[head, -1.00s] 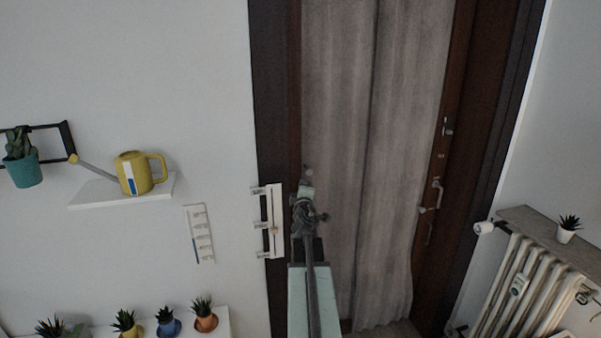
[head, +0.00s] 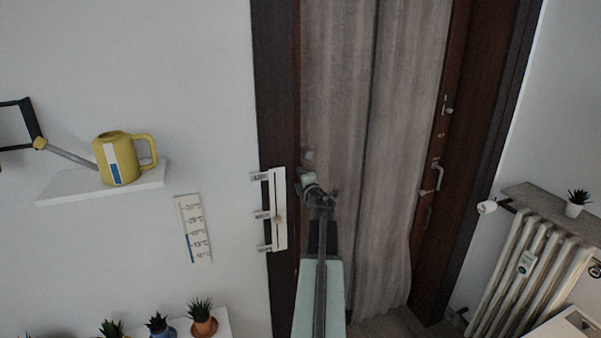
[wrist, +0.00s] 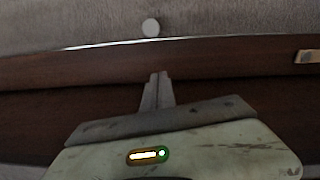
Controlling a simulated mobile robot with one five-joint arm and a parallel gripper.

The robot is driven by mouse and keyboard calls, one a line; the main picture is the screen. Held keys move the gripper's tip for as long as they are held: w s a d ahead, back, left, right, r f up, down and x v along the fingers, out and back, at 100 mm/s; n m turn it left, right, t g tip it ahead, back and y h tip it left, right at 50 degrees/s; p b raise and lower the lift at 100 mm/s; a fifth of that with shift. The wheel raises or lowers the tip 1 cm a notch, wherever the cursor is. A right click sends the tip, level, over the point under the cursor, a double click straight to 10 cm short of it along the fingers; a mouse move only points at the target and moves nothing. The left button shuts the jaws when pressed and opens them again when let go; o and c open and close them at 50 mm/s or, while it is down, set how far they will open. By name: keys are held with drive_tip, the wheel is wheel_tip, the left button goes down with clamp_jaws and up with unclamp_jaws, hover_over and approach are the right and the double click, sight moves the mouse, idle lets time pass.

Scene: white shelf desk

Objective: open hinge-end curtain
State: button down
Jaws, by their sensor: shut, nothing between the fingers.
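The grey curtain hangs over the dark brown door in two panels. The left panel (head: 335,80) and right panel (head: 408,110) meet at a dark vertical line and cover the door's middle. A small pale round knob (head: 309,155) is at the left panel's left edge; it also shows in the wrist view (wrist: 151,27). My gripper (head: 304,173) is just below the knob in the head view. In the wrist view my gripper (wrist: 159,75) is shut and empty, its tips over brown wood, apart from the knob.
A white slide latch (head: 275,212) is on the dark frame, left of my gripper. A door handle (head: 437,175) is at right. A radiator (head: 515,275) stands at far right.

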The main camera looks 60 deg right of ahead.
drive_tip(key=w+d, duration=0.1)
drive_tip(key=d, duration=0.1)
drive_tip(key=w+d, duration=0.2)
drive_tip(key=d, duration=0.1)
drive_tip(key=w+d, duration=0.1)
drive_tip(key=d, duration=0.1)
drive_tip(key=shift+w+d+r+p, duration=0.15)
drive_tip(key=shift+d+r+p, duration=0.15)
drive_tip(key=shift+r+p, duration=0.1)
drive_tip(key=shift+s+d, duration=0.25)
drive_tip(key=shift+d, duration=0.15)
